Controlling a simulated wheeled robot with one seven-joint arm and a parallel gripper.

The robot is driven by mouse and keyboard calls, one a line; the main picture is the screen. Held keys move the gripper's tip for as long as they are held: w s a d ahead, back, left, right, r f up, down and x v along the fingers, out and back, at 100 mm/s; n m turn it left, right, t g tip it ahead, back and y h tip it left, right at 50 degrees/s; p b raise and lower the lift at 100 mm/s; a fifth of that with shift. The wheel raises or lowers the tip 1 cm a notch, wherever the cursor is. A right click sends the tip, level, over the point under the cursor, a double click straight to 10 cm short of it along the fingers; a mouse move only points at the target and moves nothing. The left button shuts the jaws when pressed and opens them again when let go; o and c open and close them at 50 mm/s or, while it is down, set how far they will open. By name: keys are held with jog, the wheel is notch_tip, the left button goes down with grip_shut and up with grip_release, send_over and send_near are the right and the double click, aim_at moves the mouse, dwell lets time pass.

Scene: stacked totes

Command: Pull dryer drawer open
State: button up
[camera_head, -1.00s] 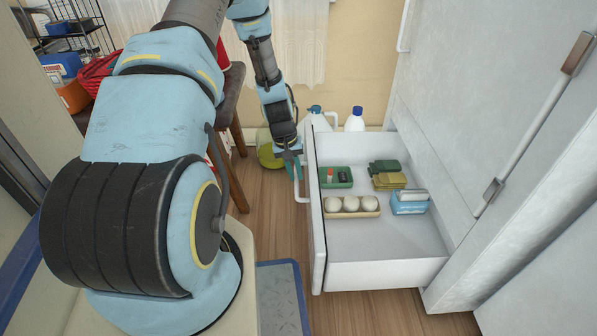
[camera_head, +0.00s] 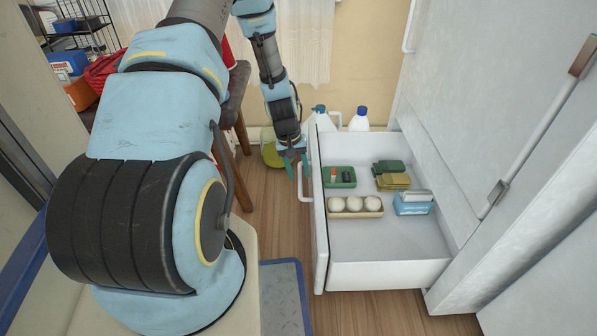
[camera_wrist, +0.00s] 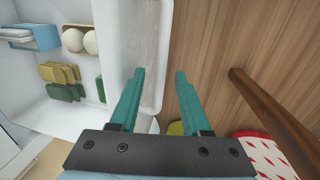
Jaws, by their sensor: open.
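The white drawer (camera_head: 321,235) stands well out from the white cabinet body, its inside in plain view. Its white bar handle (camera_head: 301,188) is on the left, outer face of the drawer front. My gripper (camera_head: 297,172) is at the upper part of this handle, pointing down, with its teal fingers apart. In the wrist view my gripper (camera_wrist: 155,82) is open, with the drawer front (camera_wrist: 149,60) showing between and beyond the fingers. The handle is not clear in that view, so I cannot tell whether a finger touches it.
The drawer holds an egg tray (camera_head: 354,213), a green box (camera_head: 339,177), green and yellow packs (camera_head: 393,181) and a blue box (camera_head: 412,207). Bottles (camera_head: 359,119) stand behind the drawer. A wooden stool (camera_head: 240,130) is left of my forearm. Wood floor (camera_head: 277,215) lies open below the gripper.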

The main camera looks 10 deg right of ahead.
notch_tip(320, 180, up, 10)
jog(key=a+p, duration=0.2)
jog(key=p, duration=0.1)
jog(key=shift+w, duration=0.15)
jog(key=shift+r, duration=0.1)
